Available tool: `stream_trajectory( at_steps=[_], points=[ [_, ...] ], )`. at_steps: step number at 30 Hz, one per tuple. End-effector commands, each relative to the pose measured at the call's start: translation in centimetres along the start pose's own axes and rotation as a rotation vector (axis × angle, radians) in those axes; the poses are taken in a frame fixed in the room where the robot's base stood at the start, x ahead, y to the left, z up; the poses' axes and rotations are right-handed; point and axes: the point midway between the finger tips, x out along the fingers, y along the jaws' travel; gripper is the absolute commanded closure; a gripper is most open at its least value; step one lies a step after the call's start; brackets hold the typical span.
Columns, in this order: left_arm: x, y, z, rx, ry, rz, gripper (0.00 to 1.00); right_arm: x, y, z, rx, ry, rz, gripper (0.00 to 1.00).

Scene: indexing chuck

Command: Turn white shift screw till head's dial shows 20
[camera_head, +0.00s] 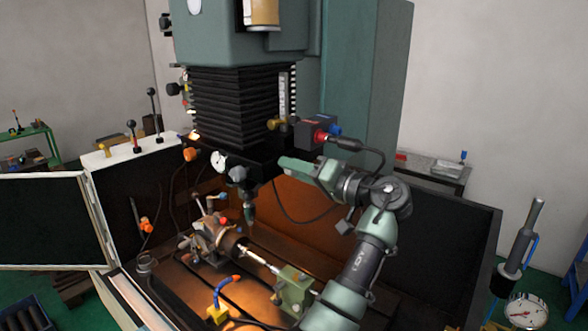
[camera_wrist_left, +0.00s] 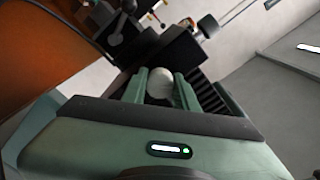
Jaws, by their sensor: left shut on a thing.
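My left gripper (camera_head: 284,164) reaches in from the right of the head view to the dark head under the black bellows. In the left wrist view its two green fingers (camera_wrist_left: 163,90) are shut on a pale round knob, the white shift screw (camera_wrist_left: 159,82). The fingers flank it on both sides. The screw is hidden behind the gripper in the head view. The head's small white dial (camera_head: 219,161) faces forward, left of the gripper; its reading is too small to make out. My right gripper is not in view.
Below the head, a workpiece (camera_head: 262,259) lies between the chuck (camera_head: 222,239) and a green tailstock (camera_head: 293,287). A red-knobbed box (camera_head: 317,134) sits just above the gripper. Enclosure walls (camera_head: 440,240) bound the right side.

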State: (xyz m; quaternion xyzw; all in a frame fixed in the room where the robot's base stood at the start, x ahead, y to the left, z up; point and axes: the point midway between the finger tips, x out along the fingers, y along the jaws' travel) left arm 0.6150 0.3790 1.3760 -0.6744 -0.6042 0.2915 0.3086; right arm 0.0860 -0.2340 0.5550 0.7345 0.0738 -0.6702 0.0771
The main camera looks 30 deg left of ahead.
Motion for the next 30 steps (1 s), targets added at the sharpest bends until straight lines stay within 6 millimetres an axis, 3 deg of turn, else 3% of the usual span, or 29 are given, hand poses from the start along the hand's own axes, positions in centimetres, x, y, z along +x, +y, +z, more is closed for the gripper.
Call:
stream_trajectory(
  at_steps=[15, 30],
  points=[
    [0.0, -0.1, -0.2, 0.407, -0.007, 0.002, 1.0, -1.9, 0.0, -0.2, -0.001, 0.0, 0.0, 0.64],
    [0.0, 0.1, -0.1, 0.535, -0.011, 0.002, 1.0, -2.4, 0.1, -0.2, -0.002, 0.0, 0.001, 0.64]
  ],
)
